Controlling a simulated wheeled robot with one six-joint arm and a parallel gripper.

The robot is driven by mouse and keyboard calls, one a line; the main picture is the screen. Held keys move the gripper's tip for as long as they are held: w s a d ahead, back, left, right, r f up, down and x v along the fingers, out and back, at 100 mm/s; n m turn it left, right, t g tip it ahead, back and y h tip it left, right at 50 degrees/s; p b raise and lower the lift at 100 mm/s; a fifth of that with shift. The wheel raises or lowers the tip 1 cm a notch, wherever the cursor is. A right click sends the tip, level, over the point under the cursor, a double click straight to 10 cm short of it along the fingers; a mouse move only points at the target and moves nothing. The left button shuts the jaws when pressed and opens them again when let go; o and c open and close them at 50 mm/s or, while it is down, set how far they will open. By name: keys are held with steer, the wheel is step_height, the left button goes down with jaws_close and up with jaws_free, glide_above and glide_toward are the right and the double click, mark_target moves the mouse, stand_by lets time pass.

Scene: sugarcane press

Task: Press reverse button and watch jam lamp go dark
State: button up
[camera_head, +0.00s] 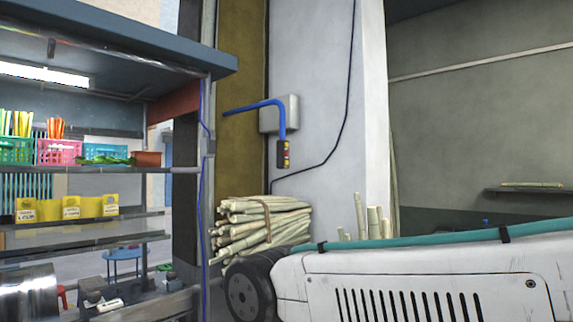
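A small dark control pendant (283,154) with red and yellow spots hangs at the end of a blue conduit (262,104). It is in front of the pale wall, just below a grey wall box (291,112). The spots are too small to tell which is the reverse button or whether any is a lit jam lamp. A shiny metal cylinder (28,293) shows at the lower left edge; I cannot tell whether it is part of the press. My gripper is out of view. Nothing is seen touching the pendant.
At left is a stall with a shelf (75,170) bearing coloured baskets, and yellow boxes (70,208) lower down. My white arm link fills the lower right. The space around the pendant looks clear.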

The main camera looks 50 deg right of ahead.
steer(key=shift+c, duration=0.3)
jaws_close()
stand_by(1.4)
